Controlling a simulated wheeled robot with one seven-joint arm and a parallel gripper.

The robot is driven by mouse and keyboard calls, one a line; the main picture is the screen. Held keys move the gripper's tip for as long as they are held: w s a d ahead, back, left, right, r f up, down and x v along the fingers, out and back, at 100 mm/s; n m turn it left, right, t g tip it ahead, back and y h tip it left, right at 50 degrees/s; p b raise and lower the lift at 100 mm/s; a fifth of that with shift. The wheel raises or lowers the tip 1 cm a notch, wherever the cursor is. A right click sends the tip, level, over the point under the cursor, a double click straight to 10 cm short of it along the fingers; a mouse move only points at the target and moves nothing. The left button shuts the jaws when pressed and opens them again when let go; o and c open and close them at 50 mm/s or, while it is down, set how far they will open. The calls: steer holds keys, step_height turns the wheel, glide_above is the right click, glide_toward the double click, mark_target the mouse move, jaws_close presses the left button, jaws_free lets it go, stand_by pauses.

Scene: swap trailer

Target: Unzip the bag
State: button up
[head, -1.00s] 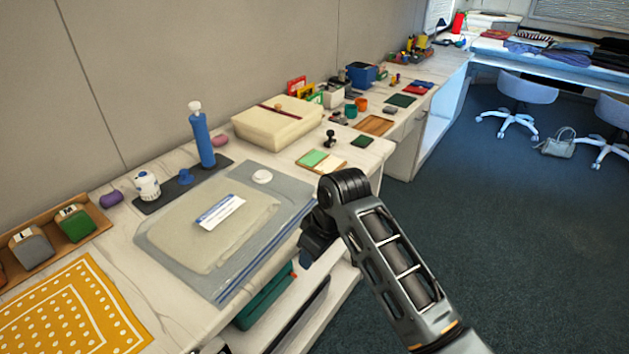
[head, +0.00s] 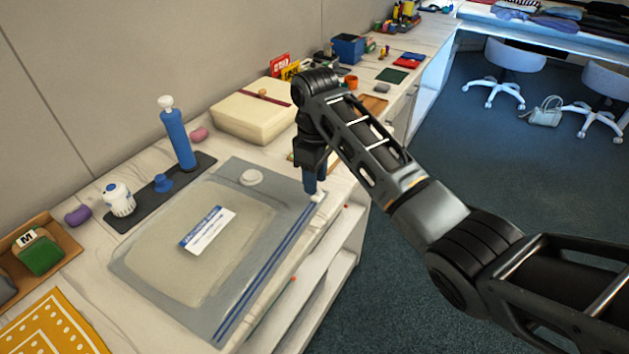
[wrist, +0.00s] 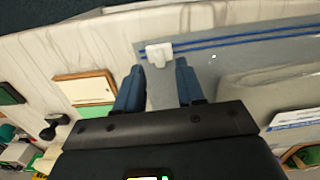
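The bag (head: 150,255) is a flat, grey, see-through storage bag lying on the counter, with beige contents, a white-and-blue label (head: 208,229) and a round white valve (head: 251,177). Blue zip lines (head: 268,277) run along its right edge. A white zip slider (wrist: 159,55) sits at the far end of these lines, and it also shows in the head view (head: 317,197). My gripper (head: 314,189) points down over that end. In the wrist view my gripper's blue fingers (wrist: 160,82) are apart, with the slider just beyond their tips, between them in the picture. Contact is not clear.
A blue pump (head: 178,135) stands on a dark mat (head: 146,206) behind the bag. A cream box (head: 245,117) is beyond the bag. A yellow dotted cloth (head: 50,325) lies at the front left. The counter's edge runs close along the zip side.

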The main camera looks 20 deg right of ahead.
steer(key=shift+f, duration=1.1)
jaws_close()
stand_by(0.7)
